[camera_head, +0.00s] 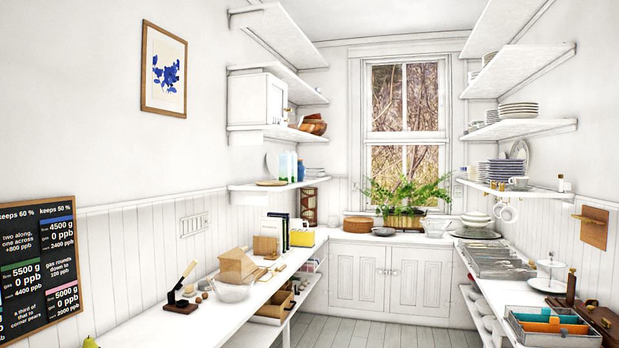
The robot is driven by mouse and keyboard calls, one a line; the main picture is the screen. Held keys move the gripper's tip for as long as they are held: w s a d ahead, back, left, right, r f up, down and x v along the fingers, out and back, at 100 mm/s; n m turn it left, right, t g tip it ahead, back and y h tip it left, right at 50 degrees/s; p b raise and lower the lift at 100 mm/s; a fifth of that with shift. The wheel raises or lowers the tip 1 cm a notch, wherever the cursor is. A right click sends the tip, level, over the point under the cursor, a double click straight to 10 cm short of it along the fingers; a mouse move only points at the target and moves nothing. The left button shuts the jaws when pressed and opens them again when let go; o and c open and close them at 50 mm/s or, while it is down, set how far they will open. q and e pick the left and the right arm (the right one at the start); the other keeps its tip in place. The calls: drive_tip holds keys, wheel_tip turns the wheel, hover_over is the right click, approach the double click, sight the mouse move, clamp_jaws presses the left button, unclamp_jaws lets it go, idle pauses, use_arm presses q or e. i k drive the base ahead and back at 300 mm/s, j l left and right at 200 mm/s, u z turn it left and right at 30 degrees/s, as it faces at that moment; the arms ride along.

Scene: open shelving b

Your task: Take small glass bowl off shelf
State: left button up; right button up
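A pale, clear-looking bowl (231,292) stands on the left counter (150,327), in front of a wooden box-like object. Another whitish bowl (436,229) stands on the far counter below the window, at the right. I cannot tell for sure which of these is the small glass bowl, or whether another sits on a shelf. Neither of my grippers shows in the head view.
Shelves line both walls; the left ones hold a white cabinet (262,99) and wooden bowls (313,126). The right ones hold stacked plates (518,110). Trays (552,327) crowd the right counter. The floor (375,333) between the counters is clear.

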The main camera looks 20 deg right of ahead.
sight(311, 174)
drive_tip(key=i+l+z, duration=0.6)
drive_tip(key=i+z, duration=0.15)
drive_tip(key=i, duration=0.4)
drive_tip(key=i+z, duration=0.35)
drive_tip(key=i, duration=3.2)
drive_tip(key=i+u, duration=0.1)
drive_tip(key=i, duration=0.6)
drive_tip(key=i+l+u, duration=0.15)
drive_tip(key=i, duration=0.6)
drive_tip(key=i+l+u, duration=0.2)
drive_tip(key=i+u, duration=0.25)
drive_tip(key=i+l+u, duration=1.1)
drive_tip(key=l, duration=0.25)
